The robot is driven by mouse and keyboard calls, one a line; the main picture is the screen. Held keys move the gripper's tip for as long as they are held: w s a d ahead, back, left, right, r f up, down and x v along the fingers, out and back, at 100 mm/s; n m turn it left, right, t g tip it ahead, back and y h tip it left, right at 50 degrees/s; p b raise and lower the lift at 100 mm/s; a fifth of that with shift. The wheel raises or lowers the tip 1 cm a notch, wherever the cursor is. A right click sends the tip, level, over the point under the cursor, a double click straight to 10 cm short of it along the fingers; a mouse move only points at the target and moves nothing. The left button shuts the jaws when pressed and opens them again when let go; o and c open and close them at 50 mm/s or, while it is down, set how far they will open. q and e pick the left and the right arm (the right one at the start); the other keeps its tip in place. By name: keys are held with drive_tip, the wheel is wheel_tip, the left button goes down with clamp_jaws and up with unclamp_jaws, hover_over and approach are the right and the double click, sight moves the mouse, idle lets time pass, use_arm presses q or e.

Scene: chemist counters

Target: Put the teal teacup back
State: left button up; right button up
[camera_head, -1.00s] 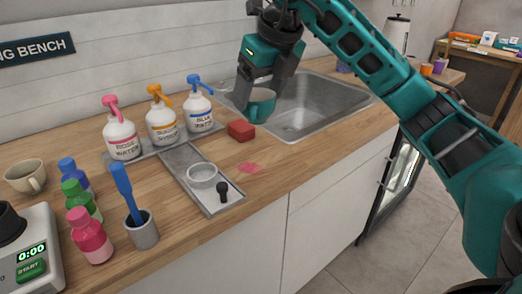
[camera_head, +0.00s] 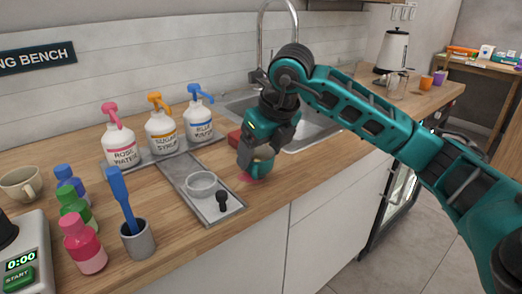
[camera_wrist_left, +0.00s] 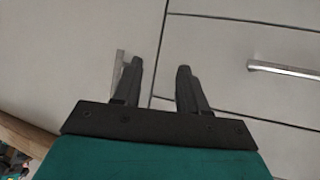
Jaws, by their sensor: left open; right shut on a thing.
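The teal teacup (camera_head: 263,167) is in the jaws of my right gripper (camera_head: 256,156), low at the counter by the pink patch (camera_head: 246,178). I cannot tell whether its base touches the counter. The gripper hides part of the cup. My left gripper (camera_wrist_left: 160,70) shows only in the left wrist view, open and empty, in front of pale cabinet fronts.
A metal tray (camera_head: 190,178) with a clear dish (camera_head: 201,184) and a black stopper (camera_head: 222,201) lies just left of the cup. A red block (camera_head: 234,137) and the sink (camera_head: 310,128) are behind. Pump bottles (camera_head: 160,131) stand at the back left.

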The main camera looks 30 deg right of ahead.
drive_tip(key=shift+f, duration=0.2)
use_arm(q)
drive_tip(key=shift+s+d+f, duration=0.1)
drive_tip(key=shift+f, duration=0.1)
use_arm(e)
drive_tip(key=o, duration=1.2)
drive_tip(key=shift+r, duration=0.1)
drive_tip(key=shift+r, duration=0.3)
use_arm(q)
drive_tip(key=shift+s+a+r+p, duration=0.3)
drive_tip(key=shift+a+r+p, duration=0.15)
drive_tip(key=shift+p, duration=0.55)
use_arm(e)
drive_tip(key=v, duration=1.1)
drive_tip(key=shift+s+r, duration=0.15)
drive_tip(key=shift+r, duration=0.15)
use_arm(q)
drive_tip(key=shift+w, duration=0.1)
